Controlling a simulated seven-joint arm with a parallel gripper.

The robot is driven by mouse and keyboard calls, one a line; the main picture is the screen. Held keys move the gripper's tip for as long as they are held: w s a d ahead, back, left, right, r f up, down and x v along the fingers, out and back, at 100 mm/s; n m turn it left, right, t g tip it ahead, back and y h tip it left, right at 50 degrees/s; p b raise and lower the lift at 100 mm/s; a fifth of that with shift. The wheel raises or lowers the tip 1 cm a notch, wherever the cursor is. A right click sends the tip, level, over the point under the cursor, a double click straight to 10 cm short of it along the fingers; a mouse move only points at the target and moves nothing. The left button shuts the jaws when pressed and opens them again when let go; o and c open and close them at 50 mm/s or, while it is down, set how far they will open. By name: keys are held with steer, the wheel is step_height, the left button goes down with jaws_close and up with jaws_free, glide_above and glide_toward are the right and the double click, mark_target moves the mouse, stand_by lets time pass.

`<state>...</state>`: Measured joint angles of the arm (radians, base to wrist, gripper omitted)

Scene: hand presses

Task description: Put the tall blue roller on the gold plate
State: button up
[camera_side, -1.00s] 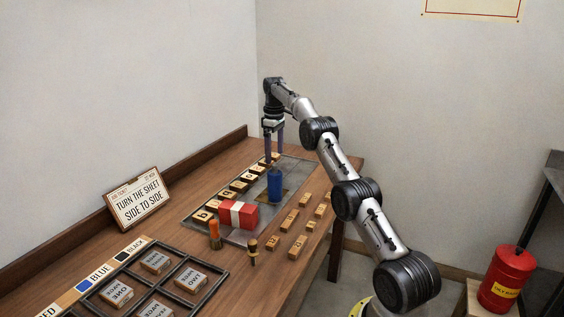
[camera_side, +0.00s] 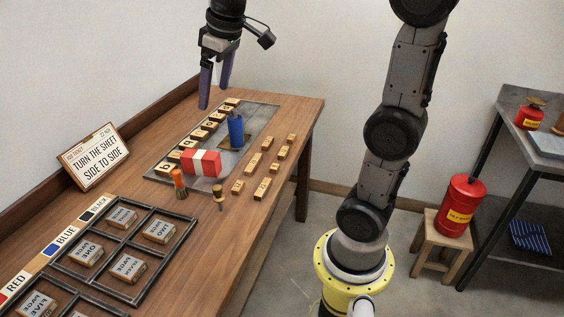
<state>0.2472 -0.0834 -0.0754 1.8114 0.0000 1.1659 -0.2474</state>
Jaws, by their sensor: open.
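The tall blue roller (camera_side: 236,132) stands upright on the gold plate (camera_side: 224,143), which lies on a grey sheet (camera_side: 264,114) on the wooden table. The roller hides part of the plate. My gripper (camera_side: 214,97) is open and empty, raised above the table to the left of the roller and apart from it.
A red block with a white band (camera_side: 201,163), an orange-topped peg (camera_side: 179,184) and a wooden stamp (camera_side: 218,196) stand in front of the roller. Several lettered blocks flank the sheet. A divided frame (camera_side: 128,243) and a sign (camera_side: 93,157) are nearer left.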

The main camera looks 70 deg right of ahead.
steer(key=s+a+f+t, duration=0.1)
steer(key=s+a+f, duration=0.3)
steer(key=s, duration=0.4)
steer(key=s+a+f+t, duration=0.1)
steer(key=s+a+f, duration=0.3)
steer(key=s, duration=0.5)
steer(key=shift+a+f+y, duration=0.25)
steer(key=shift+f+y, duration=0.15)
steer(key=shift+f, duration=0.35)
